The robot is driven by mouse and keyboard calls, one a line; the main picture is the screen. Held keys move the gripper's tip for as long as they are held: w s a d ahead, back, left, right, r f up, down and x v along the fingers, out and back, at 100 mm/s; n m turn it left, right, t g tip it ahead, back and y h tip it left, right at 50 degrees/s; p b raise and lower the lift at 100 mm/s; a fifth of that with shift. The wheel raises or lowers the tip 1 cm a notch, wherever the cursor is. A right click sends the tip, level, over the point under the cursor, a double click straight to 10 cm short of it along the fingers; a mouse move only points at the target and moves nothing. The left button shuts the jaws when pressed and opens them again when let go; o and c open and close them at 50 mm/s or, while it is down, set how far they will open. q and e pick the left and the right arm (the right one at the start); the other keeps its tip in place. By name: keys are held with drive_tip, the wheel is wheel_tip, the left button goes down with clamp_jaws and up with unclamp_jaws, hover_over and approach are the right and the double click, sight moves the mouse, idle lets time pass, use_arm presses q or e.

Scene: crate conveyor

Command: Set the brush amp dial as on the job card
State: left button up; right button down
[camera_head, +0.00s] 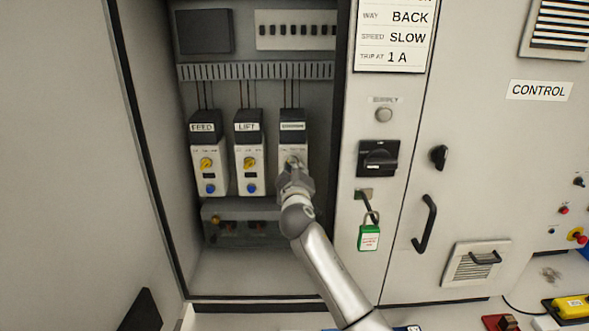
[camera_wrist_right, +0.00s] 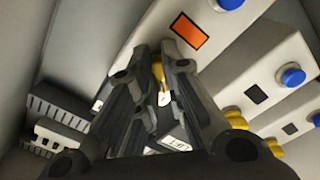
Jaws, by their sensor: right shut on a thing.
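The job card (camera_head: 396,38) at the top reads way BACK, speed SLOW, trip at 1 A; its top is cut off. In the open cabinet, the third unit (camera_head: 292,126) has a label too small to read. My right gripper (camera_head: 293,172) is in front of this unit and hides most of its lower face. In the right wrist view, the gripper (camera_wrist_right: 160,75) is shut on a yellow dial (camera_wrist_right: 158,72), below an orange display (camera_wrist_right: 189,31) on the same unit. The dial's setting is hidden. My left gripper is not in view.
The FEED unit (camera_head: 205,160) and LIFT unit (camera_head: 247,158) stand to the left, each with a yellow dial and blue button. The cabinet floor (camera_head: 245,275) is clear.

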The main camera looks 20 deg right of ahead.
drive_tip(key=c, duration=1.5)
unclamp_jaws()
drive_tip(key=shift+c, duration=0.2)
drive_tip(key=v, duration=1.2)
